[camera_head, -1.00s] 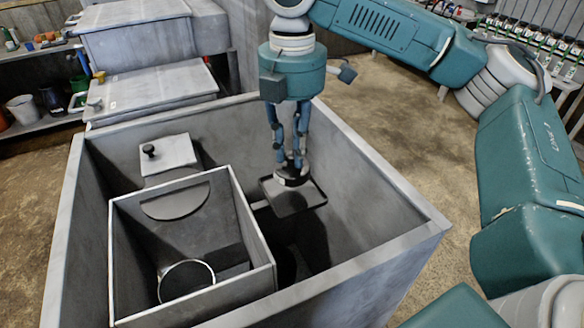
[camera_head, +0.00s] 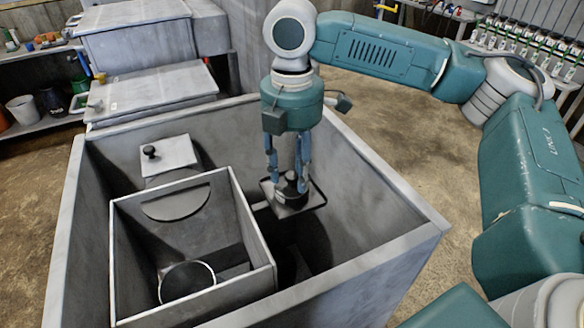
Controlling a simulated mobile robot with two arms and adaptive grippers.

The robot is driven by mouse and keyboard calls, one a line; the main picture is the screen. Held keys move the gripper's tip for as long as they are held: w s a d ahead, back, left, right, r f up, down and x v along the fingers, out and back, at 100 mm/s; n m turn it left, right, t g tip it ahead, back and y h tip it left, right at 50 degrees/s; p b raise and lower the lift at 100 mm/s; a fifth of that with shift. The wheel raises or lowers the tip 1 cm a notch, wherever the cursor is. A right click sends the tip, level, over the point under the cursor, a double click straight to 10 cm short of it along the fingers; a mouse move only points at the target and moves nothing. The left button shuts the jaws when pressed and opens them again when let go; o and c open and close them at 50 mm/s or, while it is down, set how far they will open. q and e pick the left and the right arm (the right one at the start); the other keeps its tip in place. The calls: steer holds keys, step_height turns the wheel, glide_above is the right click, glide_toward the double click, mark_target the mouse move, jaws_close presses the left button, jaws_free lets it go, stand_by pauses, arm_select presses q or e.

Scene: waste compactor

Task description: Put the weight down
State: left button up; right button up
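The weight (camera_head: 291,191) is a small dark, round block with a knob on top. It stands upright on a dark square plate (camera_head: 312,203) inside the large grey open-topped bin. My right gripper (camera_head: 288,178) points straight down over it. Its two blue fingers hang apart, one to each side of the knob, and look open. Whether a fingertip touches the weight is hard to tell. My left gripper is not in view.
The grey bin's walls (camera_head: 386,246) surround the plate. A smaller open box (camera_head: 254,222) stands to the left of the plate, and a lidded block with a black knob (camera_head: 149,151) is behind that. Grey lidded cabinets (camera_head: 150,90) stand beyond the bin.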

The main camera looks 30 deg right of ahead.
mark_target(292, 175)
step_height(292, 175, up, 12)
steer(key=shift+r, duration=0.15)
stand_by(0.5)
stand_by(0.3)
